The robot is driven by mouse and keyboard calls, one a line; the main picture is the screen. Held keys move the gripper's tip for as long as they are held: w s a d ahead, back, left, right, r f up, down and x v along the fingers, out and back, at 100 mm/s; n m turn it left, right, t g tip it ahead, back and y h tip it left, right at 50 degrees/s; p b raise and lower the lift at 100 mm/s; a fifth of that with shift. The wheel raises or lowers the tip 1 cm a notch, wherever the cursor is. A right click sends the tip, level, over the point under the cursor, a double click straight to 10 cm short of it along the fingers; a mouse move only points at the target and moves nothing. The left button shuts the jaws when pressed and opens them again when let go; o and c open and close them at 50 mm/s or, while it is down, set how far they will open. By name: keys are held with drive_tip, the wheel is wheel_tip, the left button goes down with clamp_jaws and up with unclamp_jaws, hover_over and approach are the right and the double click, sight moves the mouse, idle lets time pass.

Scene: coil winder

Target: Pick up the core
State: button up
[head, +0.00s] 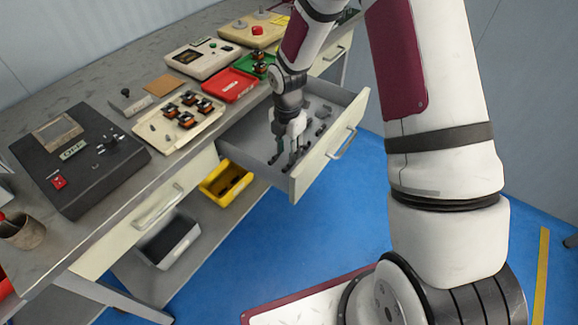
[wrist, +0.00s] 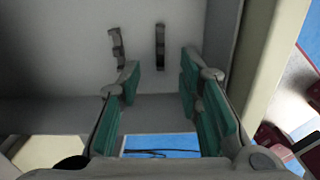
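Small dark core-like pieces (head: 321,130) lie in the open drawer, at the right of my gripper in the head view. Two dark, notched pieces show in the wrist view on the grey drawer floor, a left one (wrist: 117,46) and a right one (wrist: 160,46), both beyond the fingertips. I cannot tell which is the core meant. My gripper (head: 287,163) points down into the drawer near its front wall. In the wrist view my gripper (wrist: 160,82) is open, its green-padded fingers apart with nothing visible between them.
The drawer (head: 336,146) is pulled out from the bench, its pale front wall close to my gripper. On the bench are a tray of wound coils (head: 166,133), a red tray (head: 231,85) and a black machine (head: 80,158). A yellow bin (head: 226,183) sits below.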

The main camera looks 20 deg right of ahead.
sight(289, 166)
drive_tip(key=shift+w+d+f, duration=0.1)
drive_tip(key=shift+d+f, duration=0.05)
drive_tip(key=shift+f, duration=1.25)
drive_tip(key=shift+w+d+f, duration=0.1)
drive_tip(key=shift+d+f, duration=0.05)
drive_tip(key=shift+f, duration=1.25)
clamp_jaws()
